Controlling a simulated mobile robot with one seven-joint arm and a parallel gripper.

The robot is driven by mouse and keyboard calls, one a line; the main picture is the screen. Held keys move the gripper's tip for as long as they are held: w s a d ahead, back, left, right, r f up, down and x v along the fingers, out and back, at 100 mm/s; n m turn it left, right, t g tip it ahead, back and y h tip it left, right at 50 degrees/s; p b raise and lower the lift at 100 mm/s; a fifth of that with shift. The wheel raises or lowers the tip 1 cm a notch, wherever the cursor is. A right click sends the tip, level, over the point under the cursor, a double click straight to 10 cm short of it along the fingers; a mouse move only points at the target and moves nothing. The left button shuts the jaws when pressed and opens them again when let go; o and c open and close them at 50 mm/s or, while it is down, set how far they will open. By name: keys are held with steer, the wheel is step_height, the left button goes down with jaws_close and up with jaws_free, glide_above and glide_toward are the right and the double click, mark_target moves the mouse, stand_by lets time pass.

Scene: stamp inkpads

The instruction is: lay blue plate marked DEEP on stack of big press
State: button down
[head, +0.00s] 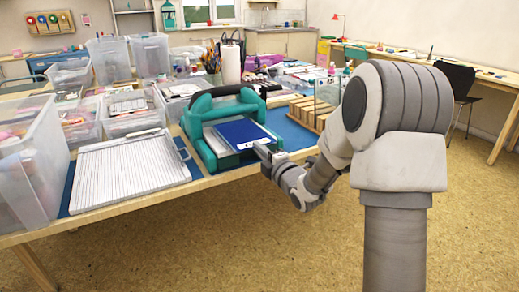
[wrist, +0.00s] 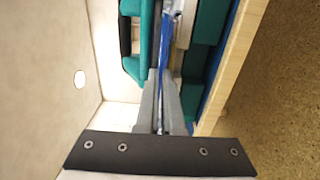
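The blue plate (head: 241,132) lies flat over the bed of the big teal press (head: 198,106) in the head view. Its lettering is too small to read. Pale layers of the stack (head: 217,145) show at its left edge. My gripper (head: 264,150) reaches in from the right and is shut on the plate's near right corner. In the wrist view the plate (wrist: 166,52) is a thin blue edge running between the two grey fingers (wrist: 161,92). The press (wrist: 143,45) shows beside it. I cannot tell whether the plate touches the stack or hovers just above.
A white ridged board (head: 128,170) lies left of the press. A wooden rack (head: 308,112) stands to its right on the blue mat. Clear plastic bins (head: 32,172) crowd the table's left. The table's front edge (head: 150,207) is close below the press; open floor lies in front.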

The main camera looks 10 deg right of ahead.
steer(key=shift+f, duration=0.4)
stand_by(0.3)
steer(key=c, duration=1)
jaws_free()
steer(key=shift+v, duration=2.45)
steer(key=shift+s+d, duration=0.1)
steer(key=shift+s, duration=0.05)
